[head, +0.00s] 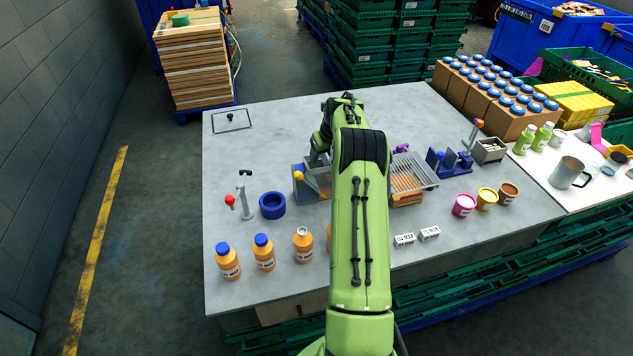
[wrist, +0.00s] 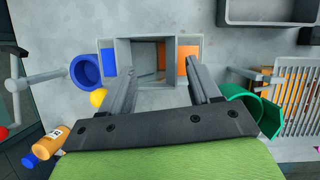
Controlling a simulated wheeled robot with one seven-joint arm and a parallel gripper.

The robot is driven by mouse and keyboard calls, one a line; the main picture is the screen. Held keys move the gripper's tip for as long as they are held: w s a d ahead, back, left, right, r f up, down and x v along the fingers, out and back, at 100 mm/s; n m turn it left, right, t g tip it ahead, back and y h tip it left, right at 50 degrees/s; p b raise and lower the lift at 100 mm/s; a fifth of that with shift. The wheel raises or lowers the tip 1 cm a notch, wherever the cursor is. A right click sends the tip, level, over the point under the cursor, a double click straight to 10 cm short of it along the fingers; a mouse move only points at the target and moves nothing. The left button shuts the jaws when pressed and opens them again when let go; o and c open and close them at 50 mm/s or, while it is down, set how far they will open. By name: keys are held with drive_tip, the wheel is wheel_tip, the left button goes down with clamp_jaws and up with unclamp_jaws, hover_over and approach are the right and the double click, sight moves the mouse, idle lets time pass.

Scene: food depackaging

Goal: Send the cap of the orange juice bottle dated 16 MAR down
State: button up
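Orange juice bottles stand at the table's front left in the head view. The left one (head: 228,263) and the middle one (head: 264,254) wear blue caps. A third bottle (head: 303,247) shows a pale open-looking top and no blue cap. A sliver of orange beside my arm may be another bottle. The printed dates are too small to read. A grey box (wrist: 121,52) with compartments shows in the wrist view; one has a blue patch, one an orange patch. My gripper (wrist: 161,82) is open over this box, with nothing seen between its fingers. No loose cap is visible.
A lever with a yellow knob (wrist: 98,98) stands by the box. A blue ring (head: 272,206) and a red-knobbed stand (head: 243,197) are left of it. A wire rack (head: 414,172) is to the right. Two label cards (head: 404,240) lie in front. The table's back left is mostly clear.

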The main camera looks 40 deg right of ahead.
drive_tip(key=v, duration=1.5)
drive_tip(key=shift+s+r+b, duration=0.15)
drive_tip(key=shift+r+b, duration=0.15)
drive_tip(key=shift+r, duration=0.05)
drive_tip(key=s+a+r+n, duration=0.2)
drive_tip(key=a+r+n, duration=0.1)
drive_tip(key=a+n, duration=0.5)
drive_tip(key=s+a+r+n+b, duration=0.1)
drive_tip(key=s+a+r+n, duration=0.1)
drive_tip(key=a+n, duration=0.65)
drive_tip(key=s+a+r+n, duration=0.25)
drive_tip(key=a+n, duration=0.25)
drive_tip(key=a, duration=0.6)
drive_tip(key=s+a+f+n, duration=0.3)
drive_tip(key=s+a+n, duration=0.2)
drive_tip(key=s+n, duration=0.3)
drive_tip(key=s+a+f+n+t+y+b, duration=0.1)
drive_tip(key=s+a+f+n, duration=0.2)
drive_tip(key=s+a+n, duration=0.3)
drive_tip(key=s+n, duration=0.3)
drive_tip(key=n, duration=0.1)
drive_tip(key=shift+s+f+n+y, duration=0.15)
drive_tip(key=shift+f+n+y, duration=0.15)
drive_tip(key=shift+n, duration=0.05)
